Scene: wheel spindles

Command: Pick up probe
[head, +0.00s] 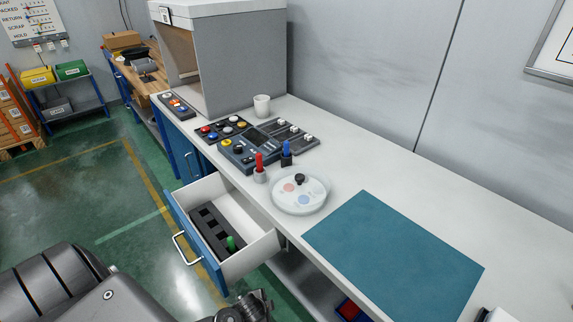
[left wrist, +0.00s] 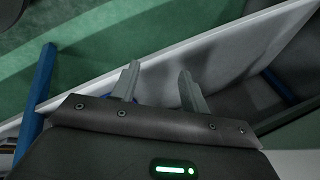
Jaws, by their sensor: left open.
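A red probe (head: 259,161) stands upright in a light holder on the bench. A blue probe (head: 287,149) stands in a dark holder to its right. A green probe-like piece (head: 231,243) stands in the black slotted insert (head: 207,222) inside the open drawer (head: 263,247). My left arm comes in at the lower left of the head view, below the drawer; its fingertips cannot be made out there. In the left wrist view my left gripper (left wrist: 158,72) is open, with nothing between its two fingers. A pale panel edge passes just beyond them. My right gripper is not in view.
A round white dish (head: 300,205) with a black knob sits right of the probes. A teal mat (head: 394,253) covers the bench's right part. A control box (head: 249,154), a white cup (head: 262,105) and a grey cabinet (head: 237,65) stand behind. The open drawer juts over the floor.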

